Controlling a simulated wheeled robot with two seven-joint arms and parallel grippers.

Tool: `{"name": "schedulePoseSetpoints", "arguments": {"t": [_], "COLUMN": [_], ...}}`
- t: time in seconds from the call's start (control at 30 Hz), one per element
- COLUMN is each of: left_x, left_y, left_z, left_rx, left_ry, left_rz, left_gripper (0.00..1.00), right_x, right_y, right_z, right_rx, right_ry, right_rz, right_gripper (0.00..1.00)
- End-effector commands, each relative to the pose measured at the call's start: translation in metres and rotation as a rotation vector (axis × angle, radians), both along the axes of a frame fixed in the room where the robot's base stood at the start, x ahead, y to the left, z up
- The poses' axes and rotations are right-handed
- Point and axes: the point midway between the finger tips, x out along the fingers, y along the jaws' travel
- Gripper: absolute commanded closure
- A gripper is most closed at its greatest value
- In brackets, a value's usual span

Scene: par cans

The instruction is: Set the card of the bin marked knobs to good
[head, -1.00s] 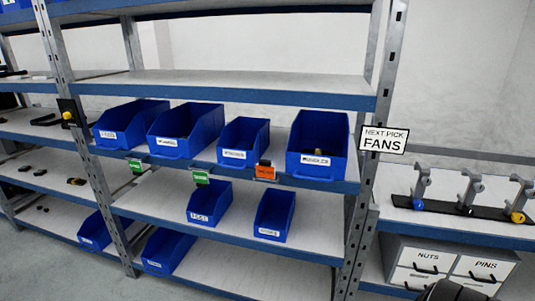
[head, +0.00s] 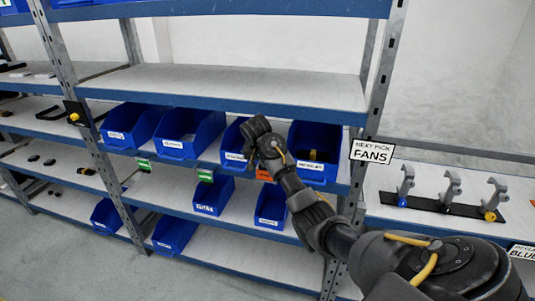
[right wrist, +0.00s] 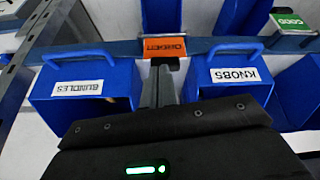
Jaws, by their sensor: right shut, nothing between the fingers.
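The bin marked knobs (right wrist: 232,78) is blue, its label upside down in the right wrist view; in the head view it is the third upper bin (head: 232,143), partly behind my right arm. In the head view the orange card (head: 263,174) is partly covered. My right gripper (right wrist: 163,68) is shut and empty, its fingertips right by the orange card; I cannot tell if they touch. My left gripper is not in view.
A green card reading good (right wrist: 290,22) is on the shelf edge past the knobs bin. Other blue bins (head: 188,133) stand on the same shelf and the shelf below.

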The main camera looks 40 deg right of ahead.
Motion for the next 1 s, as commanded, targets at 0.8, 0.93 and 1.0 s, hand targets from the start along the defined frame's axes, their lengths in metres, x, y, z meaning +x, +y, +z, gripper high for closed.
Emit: {"name": "schedulePoseSetpoints", "arguments": {"t": [0.8,0.93,1.0], "left_x": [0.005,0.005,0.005], "left_y": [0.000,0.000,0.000], "left_z": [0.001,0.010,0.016], "left_rx": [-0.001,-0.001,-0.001], "left_ry": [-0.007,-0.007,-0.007], "left_rz": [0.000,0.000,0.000], "left_gripper": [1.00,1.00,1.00], "right_x": [0.025,0.028,0.031], "right_y": [-0.039,-0.045,-0.049], "right_z": [0.067,0.053,0.042], "right_rx": [0.067,0.066,0.067], "right_ry": [-0.040,-0.037,-0.036], "right_rz": [-0.172,-0.171,-0.173], "right_gripper": [1.00,1.00,1.00]}}
